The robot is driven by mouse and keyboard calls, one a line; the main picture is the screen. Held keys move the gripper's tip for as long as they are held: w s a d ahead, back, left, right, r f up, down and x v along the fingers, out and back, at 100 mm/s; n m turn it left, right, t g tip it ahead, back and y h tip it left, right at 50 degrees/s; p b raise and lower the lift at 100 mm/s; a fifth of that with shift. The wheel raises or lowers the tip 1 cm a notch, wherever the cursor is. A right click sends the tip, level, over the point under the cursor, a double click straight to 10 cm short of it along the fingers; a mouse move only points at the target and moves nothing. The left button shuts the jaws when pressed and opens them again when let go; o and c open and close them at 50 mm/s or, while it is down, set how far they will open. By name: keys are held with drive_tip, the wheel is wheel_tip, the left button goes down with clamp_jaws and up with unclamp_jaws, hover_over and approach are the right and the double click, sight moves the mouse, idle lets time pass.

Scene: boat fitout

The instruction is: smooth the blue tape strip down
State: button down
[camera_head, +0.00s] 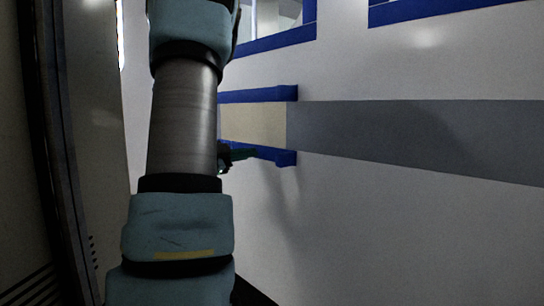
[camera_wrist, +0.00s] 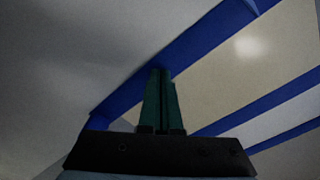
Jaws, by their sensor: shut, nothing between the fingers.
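Two blue tape strips edge a cream panel on the wall in the head view, an upper strip (camera_head: 260,95) and a lower strip (camera_head: 275,154). Each has a thicker-looking block at its right end. My gripper (camera_head: 250,154) is at the lower strip, its dark green fingers pointing right along it. In the wrist view the fingers (camera_wrist: 160,71) are shut and empty, tips over one blue strip (camera_wrist: 200,38) that runs diagonally. I cannot tell whether the tips touch it. My arm hides the left part of both strips in the head view.
The cream panel (camera_head: 252,123) lies between the strips, with a grey band (camera_head: 400,130) running right from it. Blue-edged openings are above. A dark curved frame (camera_head: 65,150) stands at left. The pale wall (camera_head: 400,230) below right is clear.

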drive_tip(key=shift+w+a, duration=1.3)
drive_tip(key=shift+w+a+b, duration=0.4)
drive_tip(key=shift+w+a, duration=0.3)
drive_tip(key=shift+a, duration=0.05)
drive_tip(key=shift+s+a, duration=0.1)
drive_tip(key=shift+w+a, duration=1.3)
drive_tip(key=shift+w, duration=0.05)
